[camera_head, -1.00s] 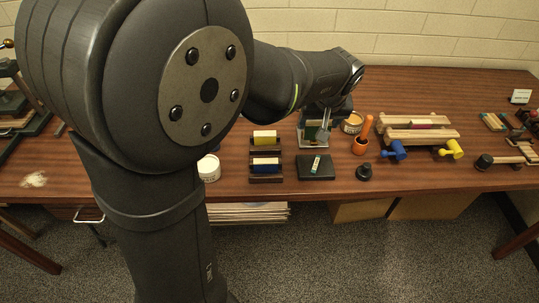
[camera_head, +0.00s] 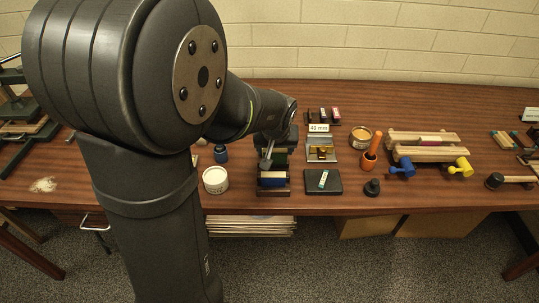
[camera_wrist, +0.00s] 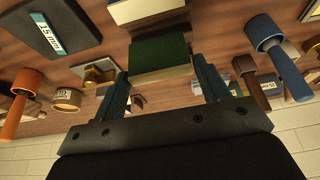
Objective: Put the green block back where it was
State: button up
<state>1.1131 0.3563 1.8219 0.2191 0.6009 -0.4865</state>
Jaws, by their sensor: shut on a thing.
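My gripper (camera_wrist: 165,85) is shut on the green block (camera_wrist: 160,52), which has a dark green face and a cream edge and sits between the two fingers in the wrist view. In the camera_head view my gripper (camera_head: 268,160) is over the dark rack (camera_head: 274,192), just behind the blue block (camera_head: 272,181) in its front. A little of the green block (camera_head: 282,157) shows there, mostly hidden by the gripper. I cannot tell whether it touches the rack. The yellow block is hidden in this view.
A metal fixture with a brass piece (camera_head: 322,153) stands right of the rack, with a dark labelled plate (camera_head: 323,181) in front.

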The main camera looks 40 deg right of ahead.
aim_at(274, 157)
jog(key=shift+w+f, duration=0.2)
jog(key=shift+w, duration=0.1)
jog(key=shift+f, duration=2)
jog(key=shift+f, duration=0.1)
jog(key=o, duration=1)
jog(key=shift+c, duration=0.2)
jog(key=v, duration=1.2)
jog(key=x, duration=1.2)
jog(key=shift+f, duration=0.1)
jog(key=shift+r, duration=0.2)
